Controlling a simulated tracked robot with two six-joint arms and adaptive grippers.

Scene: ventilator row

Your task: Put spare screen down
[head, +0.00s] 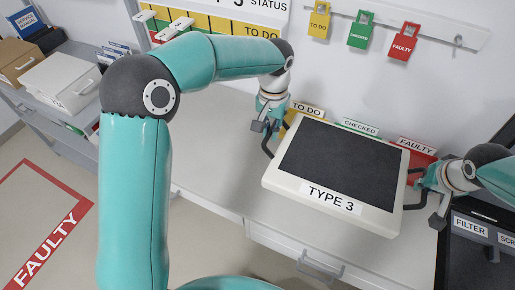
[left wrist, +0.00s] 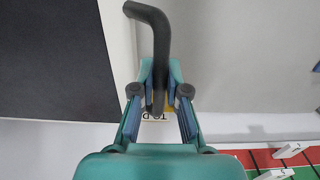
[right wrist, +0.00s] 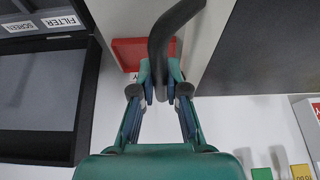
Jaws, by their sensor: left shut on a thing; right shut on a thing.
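The spare screen (head: 340,165) is a white-framed panel with a dark face and a "TYPE 3" label on its front edge. It is tilted, in front of the TO DO, CHECKED and FAULTY signs. My left gripper (head: 265,127) is shut on the dark handle at its left side; the handle (left wrist: 155,50) also shows between the fingers in the left wrist view. My right gripper (head: 425,184) is shut on the dark handle at its right side, and that handle (right wrist: 165,50) shows in the right wrist view. I cannot tell if the screen's underside touches the bench.
The pale bench (head: 215,150) is clear left of the screen. A red FAULTY place (head: 415,152) lies behind the screen's right corner. A dark case (head: 480,240) with FILTER and SCREEN compartments stands at the right. Coloured tags (head: 361,30) hang on the wall. A drawer handle (head: 320,266) juts from the bench front.

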